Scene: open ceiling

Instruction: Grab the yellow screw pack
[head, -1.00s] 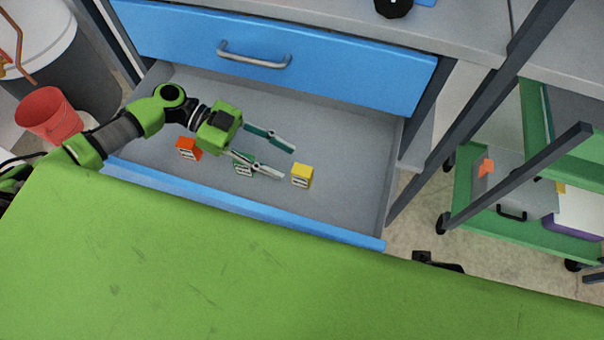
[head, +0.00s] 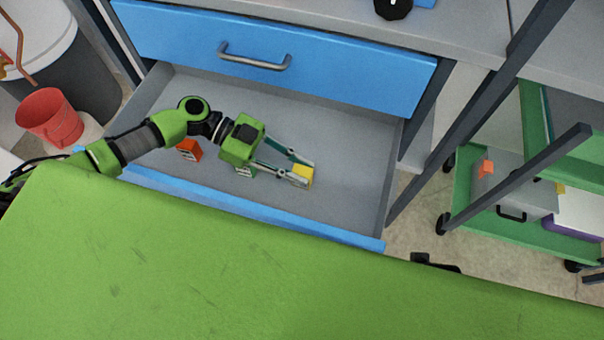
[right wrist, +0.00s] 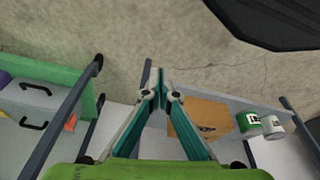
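The yellow screw pack (head: 301,171) is in the open drawer (head: 345,195), right of its middle. My left gripper (head: 303,173) reaches into the drawer from the left, and its two fingers are closed in on the pack from both sides. The pack still appears to be at the drawer floor. My right gripper (right wrist: 160,84) shows in the right wrist view, with its fingertips together and nothing between them.
The blue drawer front (head: 245,212) borders the green surface (head: 200,270). A closed blue drawer (head: 330,75) is above. A green cart (head: 500,235) stands right.

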